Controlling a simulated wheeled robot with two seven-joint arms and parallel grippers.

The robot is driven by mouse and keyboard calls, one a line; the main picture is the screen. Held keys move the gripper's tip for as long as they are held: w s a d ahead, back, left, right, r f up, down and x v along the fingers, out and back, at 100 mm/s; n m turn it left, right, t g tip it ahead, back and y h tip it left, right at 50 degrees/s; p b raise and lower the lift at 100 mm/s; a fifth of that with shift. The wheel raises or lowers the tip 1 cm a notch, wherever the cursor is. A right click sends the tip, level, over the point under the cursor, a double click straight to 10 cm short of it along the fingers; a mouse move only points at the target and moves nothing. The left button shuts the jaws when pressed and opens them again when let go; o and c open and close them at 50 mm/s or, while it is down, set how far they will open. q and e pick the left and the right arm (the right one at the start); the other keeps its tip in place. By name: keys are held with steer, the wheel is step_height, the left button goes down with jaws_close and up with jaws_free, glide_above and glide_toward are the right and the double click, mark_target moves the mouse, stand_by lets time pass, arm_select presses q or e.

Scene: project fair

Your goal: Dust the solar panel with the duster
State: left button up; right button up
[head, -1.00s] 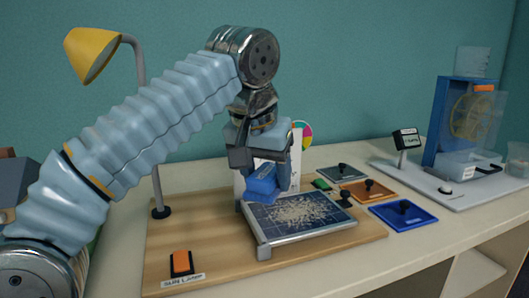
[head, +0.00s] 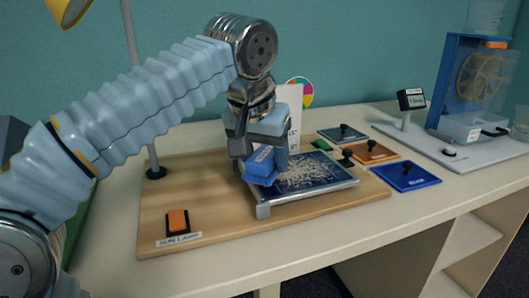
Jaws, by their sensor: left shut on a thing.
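The solar panel (head: 318,177) is a dark blue framed panel, tilted on the wooden board. Pale dust (head: 306,172) lies scattered over much of its surface. My left gripper (head: 259,155) is shut on a blue block-shaped duster (head: 261,170). The duster is at the panel's left edge; I cannot tell if it touches the surface. The gripper hides the panel's back left corner. My right gripper is not in view.
The wooden board (head: 215,225) carries an orange switch (head: 178,221) labelled sun lamp and a yellow lamp (head: 66,10).

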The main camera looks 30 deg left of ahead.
arm_select(q)
steer(key=shift+f+b, duration=0.5)
steer(key=shift+f, duration=0.1)
stand_by(0.5)
